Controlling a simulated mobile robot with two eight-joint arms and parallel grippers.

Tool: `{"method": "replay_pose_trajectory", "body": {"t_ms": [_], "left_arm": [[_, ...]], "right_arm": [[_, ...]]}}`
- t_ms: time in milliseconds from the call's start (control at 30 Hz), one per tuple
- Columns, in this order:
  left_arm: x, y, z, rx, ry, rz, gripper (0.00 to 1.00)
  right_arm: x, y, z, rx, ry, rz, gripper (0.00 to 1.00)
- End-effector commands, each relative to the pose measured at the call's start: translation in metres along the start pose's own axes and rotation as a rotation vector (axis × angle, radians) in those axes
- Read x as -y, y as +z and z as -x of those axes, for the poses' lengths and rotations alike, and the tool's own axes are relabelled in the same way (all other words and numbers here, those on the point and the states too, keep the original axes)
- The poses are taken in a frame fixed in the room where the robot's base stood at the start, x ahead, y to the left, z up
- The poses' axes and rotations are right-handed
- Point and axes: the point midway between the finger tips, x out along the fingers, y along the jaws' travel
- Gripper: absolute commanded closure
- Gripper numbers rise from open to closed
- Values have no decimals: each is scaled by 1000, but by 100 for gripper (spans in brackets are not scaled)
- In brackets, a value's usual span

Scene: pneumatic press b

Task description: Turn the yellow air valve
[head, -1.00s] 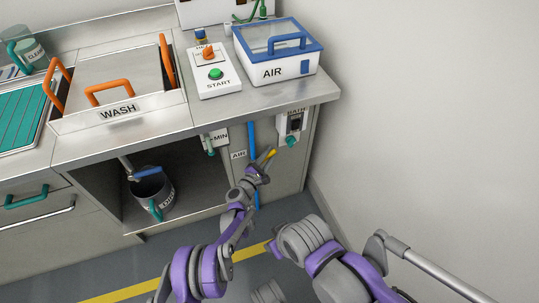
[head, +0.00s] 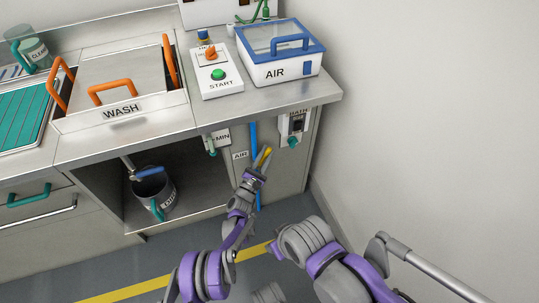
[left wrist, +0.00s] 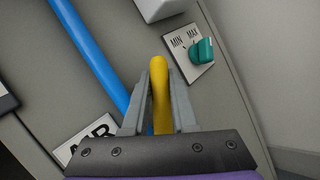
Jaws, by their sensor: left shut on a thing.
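The yellow air valve handle (head: 264,154) sits on the blue air pipe (head: 253,138) on the cabinet's front panel, beside the AIR label (head: 240,155). My left gripper (head: 260,168) is at the valve. In the left wrist view the yellow handle (left wrist: 160,85) lies between the two grey fingers (left wrist: 160,105), which are shut on it, and its rounded end sticks out past them. The blue pipe (left wrist: 88,52) runs to the left of the handle there. The valve body is hidden behind the gripper.
A teal knob (left wrist: 202,52) on a MIN/MAX plate is close to the right of the fingers. A BATH control box (head: 296,125) hangs at the counter's right end. A bucket (head: 152,190) stands in the open bay at left.

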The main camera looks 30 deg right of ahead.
Motion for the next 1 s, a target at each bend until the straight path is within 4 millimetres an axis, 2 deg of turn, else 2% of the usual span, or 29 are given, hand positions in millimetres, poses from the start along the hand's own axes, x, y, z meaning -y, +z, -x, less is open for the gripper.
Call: {"method": "replay_pose_trajectory", "body": {"t_ms": [467,500,567,867,1000], "left_arm": [[-6,2,4,51,48,60,100],[-6,2,4,51,48,60,71],[-6,2,4,51,48,60,62],[-6,2,4,51,47,59,62],[-6,1,17,49,48,59,62]], "right_arm": [[0,0,0,0,0,0,50],[0,0,0,0,0,0,50],[0,0,0,0,0,0,50],[0,0,0,0,0,0,50],[0,0,2,1,0,0,50]]}}
